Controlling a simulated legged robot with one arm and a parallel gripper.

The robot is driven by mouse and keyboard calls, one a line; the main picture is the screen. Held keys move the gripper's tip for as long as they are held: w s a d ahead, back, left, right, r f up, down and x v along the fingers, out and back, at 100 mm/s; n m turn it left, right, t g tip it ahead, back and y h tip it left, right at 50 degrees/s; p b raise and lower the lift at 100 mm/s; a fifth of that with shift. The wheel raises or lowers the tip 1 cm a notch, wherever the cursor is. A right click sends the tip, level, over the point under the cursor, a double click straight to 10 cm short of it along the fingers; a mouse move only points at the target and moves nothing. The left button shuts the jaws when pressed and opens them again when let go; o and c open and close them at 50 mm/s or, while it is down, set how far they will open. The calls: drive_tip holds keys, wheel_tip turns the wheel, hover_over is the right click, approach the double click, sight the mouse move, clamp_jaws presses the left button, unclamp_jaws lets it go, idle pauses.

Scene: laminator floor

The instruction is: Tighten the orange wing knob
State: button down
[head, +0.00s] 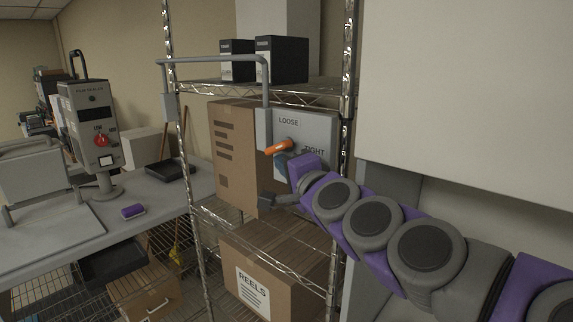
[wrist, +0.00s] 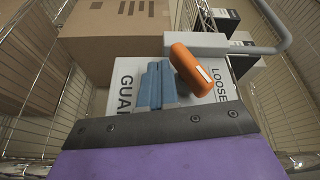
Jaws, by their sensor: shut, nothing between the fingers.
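The orange wing knob (head: 279,147) sits on a grey panel (head: 318,135) marked LOOSE and TIGHT in the head view. Its bar slants slightly up to the right, its right end near the LOOSE side. In the wrist view the knob (wrist: 190,69) is large, just right of and beyond my fingertips. My gripper (wrist: 157,68) is shut and empty, its blue fingers together in front of the panel. In the head view my gripper (head: 282,162) is just below the knob. I cannot tell whether the fingers touch it.
A wire shelf rack holds a cardboard box (head: 235,155) beside the panel and a REELS box (head: 275,265) below. A grey tube guard (head: 215,60) runs across the front. Dark boxes (head: 281,60) stand above. A bench (head: 110,215) is at the left.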

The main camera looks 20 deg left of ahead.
drive_tip(key=shift+a+f, duration=0.1)
drive_tip(key=shift+a, duration=0.15)
idle(0.6)
